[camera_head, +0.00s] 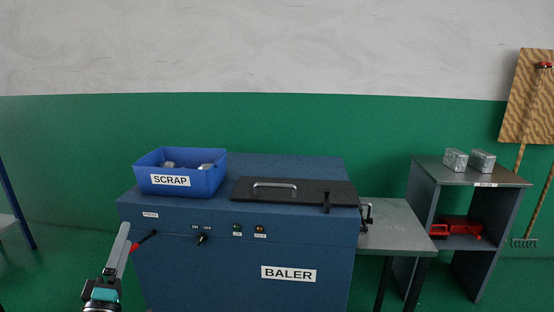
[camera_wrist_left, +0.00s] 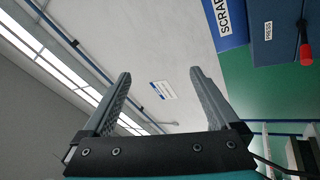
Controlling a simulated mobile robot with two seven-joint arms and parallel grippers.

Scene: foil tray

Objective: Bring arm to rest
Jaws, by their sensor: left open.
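My left gripper (camera_head: 121,236) stands at the lower left of the head view, pointing up, in front of the left end of the blue baler. In the left wrist view its two grey fingers (camera_wrist_left: 160,76) are spread wide with nothing between them. Behind the gap are only a pale wall and a small distant sign. The gripper is close to the red-handled press lever (camera_head: 145,240) in the head view; I cannot tell the exact gap. The lever's red knob also shows at the right edge of the left wrist view (camera_wrist_left: 306,54). My right gripper is not in view.
The blue baler (camera_head: 230,275) carries a blue scrap bin (camera_head: 205,184) and a black lid (camera_head: 310,192). Green floor is open at left.

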